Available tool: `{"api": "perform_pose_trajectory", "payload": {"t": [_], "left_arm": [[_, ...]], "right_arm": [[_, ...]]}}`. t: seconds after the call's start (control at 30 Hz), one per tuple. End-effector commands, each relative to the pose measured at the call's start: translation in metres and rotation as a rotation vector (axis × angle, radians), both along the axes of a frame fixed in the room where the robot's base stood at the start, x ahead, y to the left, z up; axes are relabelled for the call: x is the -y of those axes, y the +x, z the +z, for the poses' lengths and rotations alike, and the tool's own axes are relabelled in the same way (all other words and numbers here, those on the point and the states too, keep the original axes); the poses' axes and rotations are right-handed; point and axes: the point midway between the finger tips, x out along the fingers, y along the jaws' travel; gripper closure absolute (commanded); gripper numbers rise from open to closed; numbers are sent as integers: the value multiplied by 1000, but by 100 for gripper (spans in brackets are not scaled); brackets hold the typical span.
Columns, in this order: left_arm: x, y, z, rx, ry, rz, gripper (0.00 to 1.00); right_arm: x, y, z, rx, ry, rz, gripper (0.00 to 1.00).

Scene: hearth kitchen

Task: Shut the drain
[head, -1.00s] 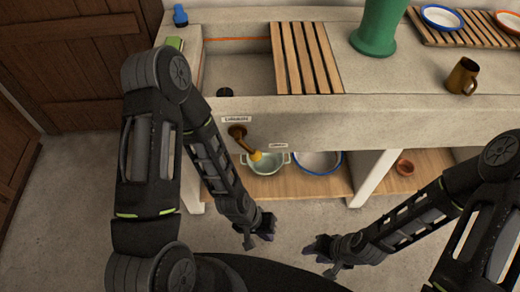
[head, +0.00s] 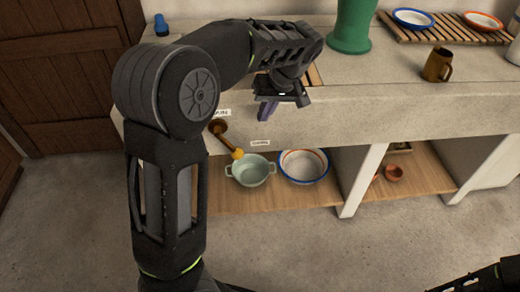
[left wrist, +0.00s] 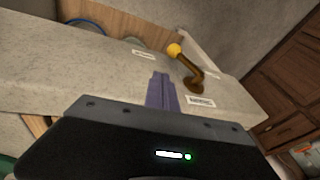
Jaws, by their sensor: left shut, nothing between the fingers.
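A bronze drain lever (head: 228,140) with a yellow knob is mounted on the front face of the stone sink counter. It slants down and to the right from its pivot, under a label (head: 222,113) partly hidden by my arm. A second small label (head: 260,142) is to the right of the lever. My left gripper (head: 265,110) is shut and empty in front of the counter face, up and right of the lever and apart from it. The left wrist view shows the lever (left wrist: 190,75) just right of the closed fingers (left wrist: 162,90). My right gripper is out of view.
A green pot (head: 250,170) and a white bowl with a blue rim (head: 304,166) are on the wooden shelf below. A green vessel (head: 351,25), a brown mug (head: 438,65) and a slatted rack (head: 440,32) are on the counter. My left arm hides the basin.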

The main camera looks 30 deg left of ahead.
Motion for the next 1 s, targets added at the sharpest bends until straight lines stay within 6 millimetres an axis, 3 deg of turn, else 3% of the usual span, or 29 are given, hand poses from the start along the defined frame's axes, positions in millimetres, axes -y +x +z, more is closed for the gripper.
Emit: {"api": "perform_pose_trajectory", "payload": {"t": [0.37,0.57,1.0], "left_arm": [[-1,-1,1,-2,3,7,100],[-5,-1,-11,-4,3,7,100],[-34,-1,-87,-6,2,7,100]], "right_arm": [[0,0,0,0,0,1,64],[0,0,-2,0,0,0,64],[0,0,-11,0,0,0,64]]}}
